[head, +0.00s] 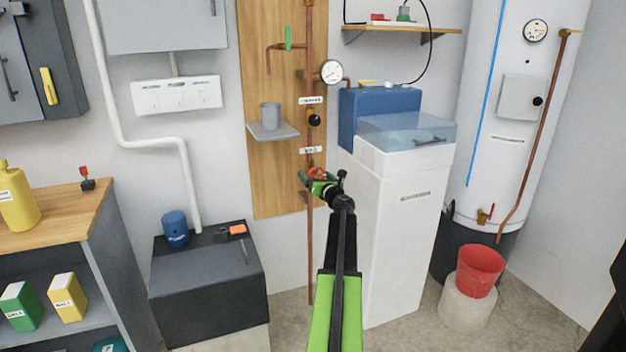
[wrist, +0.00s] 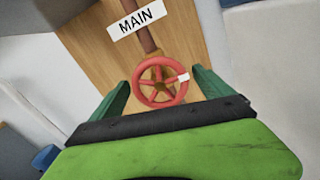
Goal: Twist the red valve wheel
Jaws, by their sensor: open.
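The red valve wheel (wrist: 144,92) sits on a copper pipe against a wooden board, below a white label reading MAIN (wrist: 137,20). It has spokes and a white mark on the right of its rim. My gripper (wrist: 161,92) is open, with one green finger on each side of the wheel in the wrist view. I cannot tell whether the fingers touch the rim. In the head view the wheel (head: 317,172) is small and partly hidden behind my gripper (head: 318,183).
A white cabinet (head: 393,230) with a blue unit (head: 375,105) stands close right of my arm. A grey shelf (head: 273,131) with a cup (head: 270,115) juts out above left. A dark box (head: 205,280) stands lower left, and a red bucket (head: 479,272) at right.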

